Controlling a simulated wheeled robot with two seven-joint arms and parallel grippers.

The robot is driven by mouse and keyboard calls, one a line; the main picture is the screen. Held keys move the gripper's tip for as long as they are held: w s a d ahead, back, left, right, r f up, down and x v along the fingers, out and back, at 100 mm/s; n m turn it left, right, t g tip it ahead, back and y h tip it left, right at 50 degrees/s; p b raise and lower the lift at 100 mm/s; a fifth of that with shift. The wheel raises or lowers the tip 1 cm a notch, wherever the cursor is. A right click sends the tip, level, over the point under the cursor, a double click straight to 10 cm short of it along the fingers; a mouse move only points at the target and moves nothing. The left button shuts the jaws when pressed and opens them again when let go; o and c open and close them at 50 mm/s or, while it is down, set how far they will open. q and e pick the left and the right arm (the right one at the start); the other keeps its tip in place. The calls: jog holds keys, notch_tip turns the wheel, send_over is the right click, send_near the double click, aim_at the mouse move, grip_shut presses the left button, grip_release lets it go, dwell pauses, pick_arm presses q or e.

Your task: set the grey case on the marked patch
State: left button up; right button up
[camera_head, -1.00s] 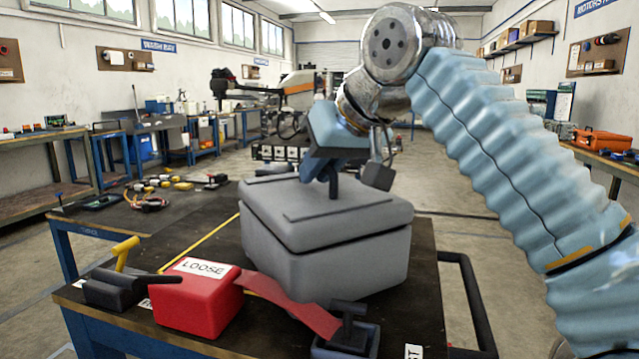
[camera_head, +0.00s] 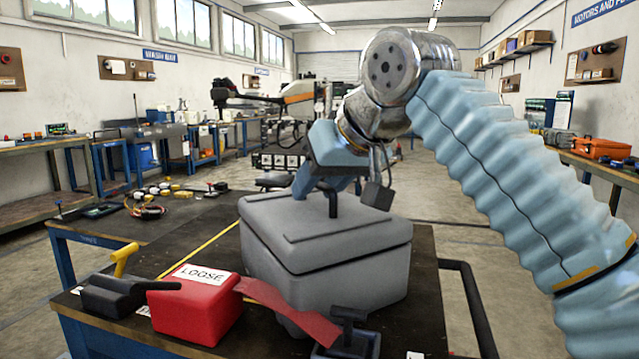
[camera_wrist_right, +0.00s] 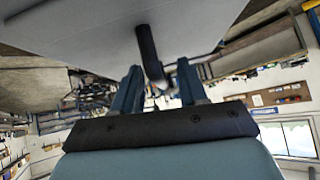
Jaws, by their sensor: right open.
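The grey case (camera_head: 325,250) stands upright on the dark-topped table. A dark upright handle (camera_head: 333,203) rises from its lid. My right gripper (camera_head: 322,180) is open just above the lid, by the handle. In the right wrist view its two blue fingers (camera_wrist_right: 160,90) are spread apart, with the dark handle (camera_wrist_right: 149,50) reaching down between them from the case's grey surface (camera_wrist_right: 120,35). A yellow line (camera_head: 205,246) runs along the tabletop at the case's left. Whether the case covers a marked patch is hidden. My left gripper is not in view.
In front of the case are a red block (camera_head: 195,318) labelled LOOSE, a red strap (camera_head: 285,308), a dark clamp (camera_head: 347,335) and a black tool with a yellow handle (camera_head: 122,285). Cables and connectors (camera_head: 150,203) lie at the table's back left. My right arm fills the right side.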

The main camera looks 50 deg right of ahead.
jog(key=p+v, duration=0.2)
jog(key=v, duration=1)
jog(key=shift+p, duration=0.3)
